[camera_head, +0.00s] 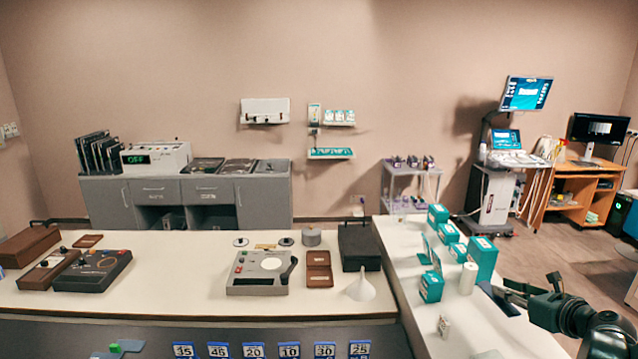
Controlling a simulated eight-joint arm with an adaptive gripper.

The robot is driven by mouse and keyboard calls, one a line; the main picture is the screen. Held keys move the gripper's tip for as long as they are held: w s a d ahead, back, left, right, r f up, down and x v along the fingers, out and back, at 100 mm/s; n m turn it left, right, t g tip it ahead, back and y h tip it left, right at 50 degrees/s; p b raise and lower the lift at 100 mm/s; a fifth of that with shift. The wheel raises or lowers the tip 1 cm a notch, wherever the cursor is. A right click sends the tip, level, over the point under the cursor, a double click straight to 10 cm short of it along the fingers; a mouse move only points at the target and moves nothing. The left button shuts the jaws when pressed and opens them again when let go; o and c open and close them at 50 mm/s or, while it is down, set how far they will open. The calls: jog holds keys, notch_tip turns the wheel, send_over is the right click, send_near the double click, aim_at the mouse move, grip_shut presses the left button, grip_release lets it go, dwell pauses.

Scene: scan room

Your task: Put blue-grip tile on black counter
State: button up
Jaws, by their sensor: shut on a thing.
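My gripper (512,291) is at the right, reaching in from the right edge over the white side counter (455,318). Its fingers are shut on a flat, dark blue-grey tile (494,299), seen at a slant beside the teal boxes. The fingers and the dark arm cover part of the tile, and I cannot make out a separate blue grip on it. I cannot tell whether the tile touches the white surface. No counter with a plainly black top shows; the long front counter (200,308) has a cream top and a dark front.
Several teal boxes (482,259) and a white cylinder (468,278) stand close left of my gripper. A white funnel (361,287), a black case (359,247) and a grey device (262,272) are on the cream top.

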jog(key=w+a+f, duration=0.1)
jog(key=w+a, duration=0.3)
jog(key=a, duration=0.7)
jog(key=w+a+f+n+y, duration=0.1)
jog(key=w+a, duration=0.4)
jog(key=a, duration=0.7)
jog(key=w+a+f, duration=0.3)
jog(key=w+a, duration=0.2)
jog(key=a, duration=0.7)
jog(key=shift+w+n+g+y+b, duration=0.2)
jog(key=shift+n+g+y+b, duration=0.1)
jog(key=shift+y+b, duration=0.1)
